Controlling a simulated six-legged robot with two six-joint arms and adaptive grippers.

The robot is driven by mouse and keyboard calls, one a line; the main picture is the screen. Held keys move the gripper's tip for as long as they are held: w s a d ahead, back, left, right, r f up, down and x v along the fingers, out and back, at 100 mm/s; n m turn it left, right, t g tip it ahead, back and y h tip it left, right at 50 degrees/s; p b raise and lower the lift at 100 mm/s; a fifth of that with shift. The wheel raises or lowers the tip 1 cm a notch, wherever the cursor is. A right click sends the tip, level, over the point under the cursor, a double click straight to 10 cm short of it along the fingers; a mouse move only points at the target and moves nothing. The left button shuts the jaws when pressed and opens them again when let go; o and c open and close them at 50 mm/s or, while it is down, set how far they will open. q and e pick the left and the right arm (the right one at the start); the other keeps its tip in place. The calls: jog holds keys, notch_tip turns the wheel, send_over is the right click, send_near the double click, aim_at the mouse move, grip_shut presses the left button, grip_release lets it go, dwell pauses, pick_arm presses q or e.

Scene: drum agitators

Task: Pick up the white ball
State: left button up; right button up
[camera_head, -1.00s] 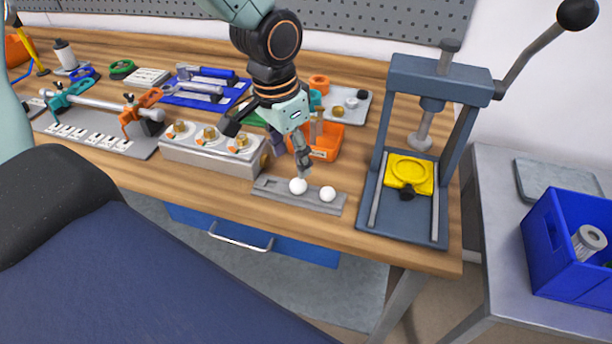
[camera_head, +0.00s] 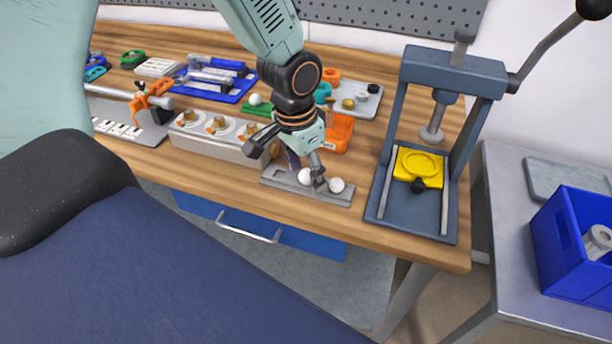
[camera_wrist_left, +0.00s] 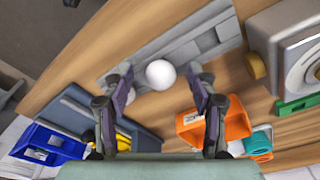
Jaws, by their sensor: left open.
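Two white balls rest on a narrow grey holder (camera_head: 285,180) near the table's front edge: a left one (camera_head: 305,176) and a right one (camera_head: 337,185). My left gripper (camera_head: 287,167) is open above the holder, one finger reaching down between the two balls. In the left wrist view one white ball (camera_wrist_left: 160,74) lies on the holder (camera_wrist_left: 190,50), between the spread fingers of the left gripper (camera_wrist_left: 161,80). I cannot tell whether a finger touches it. My right gripper is not in view.
A dark blue press (camera_head: 410,205) with a yellow plate stands right of the holder. A grey block with knobs (camera_head: 215,145) is to the left. An orange bin (camera_head: 341,133) sits behind the gripper. Another white ball (camera_head: 255,99) is farther back.

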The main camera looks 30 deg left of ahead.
pick_arm(q)
jog(key=shift+w+a, duration=0.1)
jog(key=shift+c, duration=0.9)
jog(key=shift+w+d+f, duration=0.1)
jog(key=shift+w+d, duration=0.05)
jog(key=shift+d, duration=0.05)
jog(key=c, duration=0.3)
jog(key=shift+s+a, duration=0.15)
jog(key=shift+s, duration=0.05)
jog(key=c, duration=0.6)
grip_shut()
jog(key=shift+w, duration=0.15)
